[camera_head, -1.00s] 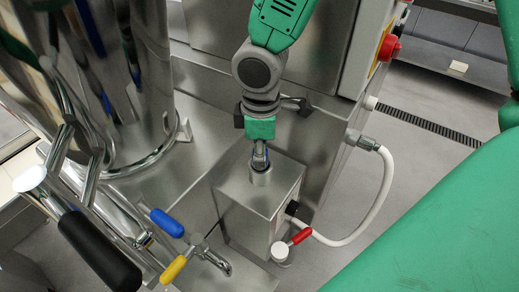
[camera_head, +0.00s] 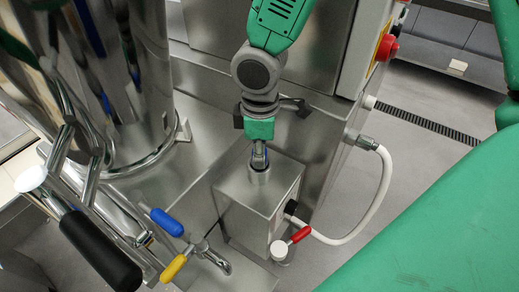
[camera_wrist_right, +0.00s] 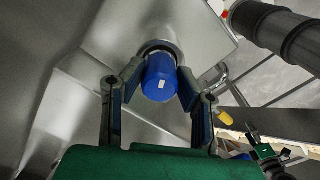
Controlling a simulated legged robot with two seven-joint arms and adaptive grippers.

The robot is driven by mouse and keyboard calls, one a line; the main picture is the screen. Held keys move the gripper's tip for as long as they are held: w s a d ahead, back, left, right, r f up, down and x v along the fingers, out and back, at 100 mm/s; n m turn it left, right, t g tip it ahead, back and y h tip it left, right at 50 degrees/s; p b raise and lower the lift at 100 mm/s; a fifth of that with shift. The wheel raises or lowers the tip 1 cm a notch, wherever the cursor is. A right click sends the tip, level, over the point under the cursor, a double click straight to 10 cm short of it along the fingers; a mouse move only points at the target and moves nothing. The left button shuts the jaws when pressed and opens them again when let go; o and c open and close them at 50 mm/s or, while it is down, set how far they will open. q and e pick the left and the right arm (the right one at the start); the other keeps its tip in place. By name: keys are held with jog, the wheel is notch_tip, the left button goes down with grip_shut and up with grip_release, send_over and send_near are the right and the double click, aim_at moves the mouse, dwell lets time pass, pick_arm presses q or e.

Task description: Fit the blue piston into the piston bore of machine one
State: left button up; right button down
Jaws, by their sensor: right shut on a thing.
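My right gripper (camera_head: 260,154) points down over the steel box of the machine and is shut on the blue piston. In the right wrist view, the blue piston (camera_wrist_right: 160,79) lies between the two fingers (camera_wrist_right: 157,84), and its far end meets the round steel mouth of the bore (camera_wrist_right: 163,46). In the head view, the steel collar of the bore (camera_head: 260,178) stands on top of the box (camera_head: 247,199), right under the fingertips. The fingers mostly hide the piston there. How deep it sits in the bore cannot be told.
A large steel cylinder (camera_head: 120,80) stands at the left. Blue (camera_head: 167,222) and yellow (camera_head: 174,268) tap handles are in front, with a red-handled valve (camera_head: 299,235) by the box. A white hose (camera_head: 385,190) loops at the right. A red knob (camera_head: 390,48) sits on the cabinet.

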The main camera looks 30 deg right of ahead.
jog(key=shift+s+f, duration=0.1)
jog(key=c, duration=1.1)
grip_release()
jog(key=shift+o, duration=0.3)
jog(key=shift+o, duration=0.8)
jog(key=shift+a, duration=0.1)
